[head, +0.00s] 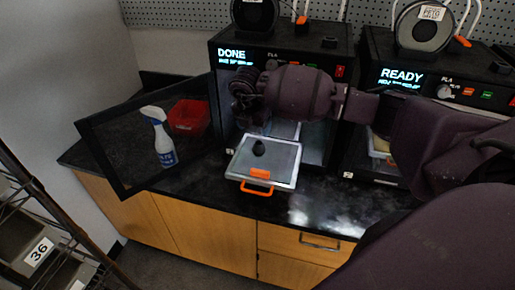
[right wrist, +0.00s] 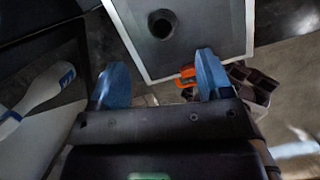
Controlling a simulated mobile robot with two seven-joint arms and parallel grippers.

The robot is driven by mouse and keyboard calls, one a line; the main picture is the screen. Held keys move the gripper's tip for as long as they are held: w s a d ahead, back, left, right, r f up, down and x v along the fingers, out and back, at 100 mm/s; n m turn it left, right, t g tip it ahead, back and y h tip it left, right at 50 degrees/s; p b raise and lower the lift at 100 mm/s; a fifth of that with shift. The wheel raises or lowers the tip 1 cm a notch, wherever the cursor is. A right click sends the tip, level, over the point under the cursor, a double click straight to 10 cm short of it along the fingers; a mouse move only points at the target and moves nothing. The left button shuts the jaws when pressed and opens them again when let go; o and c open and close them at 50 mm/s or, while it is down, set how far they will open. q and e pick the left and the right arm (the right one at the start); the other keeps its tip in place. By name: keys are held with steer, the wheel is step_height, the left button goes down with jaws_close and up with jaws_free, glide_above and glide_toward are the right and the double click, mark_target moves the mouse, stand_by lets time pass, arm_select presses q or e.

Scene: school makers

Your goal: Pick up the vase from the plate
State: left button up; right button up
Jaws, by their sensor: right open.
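The vase (head: 259,148) is small and dark and stands on the plate (head: 282,178), a grey, light-rimmed square with an orange handle, in front of the left printer. In the right wrist view the vase (right wrist: 162,24) shows from above as a round dark shape on the plate (right wrist: 215,30). My right gripper (head: 246,108) is above and a little left of the vase in the head view. In the right wrist view its blue fingers (right wrist: 158,68) are wide apart with nothing between them, and the vase lies beyond the tips. My left gripper is not in view.
The left printer (head: 228,52) reads DONE and its dark door (head: 100,150) is swung open to the left. A spray bottle (head: 160,135) and red bin (head: 188,117) show by the door. The right printer (head: 400,77) reads READY. The black counter (head: 330,205) is clear at the front.

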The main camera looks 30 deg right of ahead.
mark_target(259, 143)
steer(key=x, duration=0.5)
steer(key=shift+d+f, duration=0.15)
steer(key=shift+p+x, duration=0.6)
steer(key=shift+x, duration=2.05)
steer(key=shift+s, duration=0.15)
steer(key=c, duration=0.9)
